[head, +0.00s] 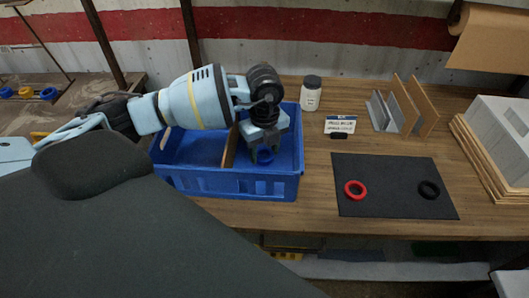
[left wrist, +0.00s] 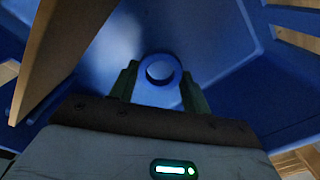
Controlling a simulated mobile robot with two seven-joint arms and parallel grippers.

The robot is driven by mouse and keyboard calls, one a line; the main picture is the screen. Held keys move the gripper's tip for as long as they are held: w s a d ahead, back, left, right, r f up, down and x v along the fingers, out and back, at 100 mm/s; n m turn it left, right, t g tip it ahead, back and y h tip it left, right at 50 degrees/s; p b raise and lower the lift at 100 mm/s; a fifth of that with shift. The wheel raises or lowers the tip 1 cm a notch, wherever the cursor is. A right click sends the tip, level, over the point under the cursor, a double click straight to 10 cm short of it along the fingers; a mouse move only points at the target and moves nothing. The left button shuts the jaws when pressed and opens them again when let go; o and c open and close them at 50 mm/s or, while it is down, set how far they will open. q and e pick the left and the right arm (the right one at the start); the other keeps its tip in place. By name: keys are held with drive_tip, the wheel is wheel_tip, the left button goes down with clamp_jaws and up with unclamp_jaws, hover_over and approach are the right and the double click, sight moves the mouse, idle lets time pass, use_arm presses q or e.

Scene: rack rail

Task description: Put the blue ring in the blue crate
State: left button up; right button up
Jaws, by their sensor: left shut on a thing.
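The blue crate (head: 225,184) stands on the bench, split by a wooden divider (head: 230,147). My left gripper (head: 264,152) points down into the right compartment, inside the crate walls. It is shut on the blue ring (head: 264,162), which is partly hidden by the fingers in the head view. In the left wrist view the ring (left wrist: 158,96) sits between the two fingers (left wrist: 160,84), with blue crate surfaces around it. I cannot tell whether the ring touches the crate floor. My right gripper is not in view.
A dark mat (head: 390,200) right of the crate holds a red ring (head: 355,197) and a black ring (head: 429,182). A white jar (head: 310,98) and small sign (head: 340,124) stand behind. Blue and yellow items (head: 25,93) are at far left.

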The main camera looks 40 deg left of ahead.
sight(265, 154)
use_arm(q)
drive_tip(key=shift+f, duration=0.7)
drive_tip(key=shift+f, duration=0.1)
drive_tip(key=o, duration=1)
drive_tip(key=shift+c, duration=0.2)
wheel_tip(265, 154, up, 12)
drive_tip(key=shift+p, duration=0.35)
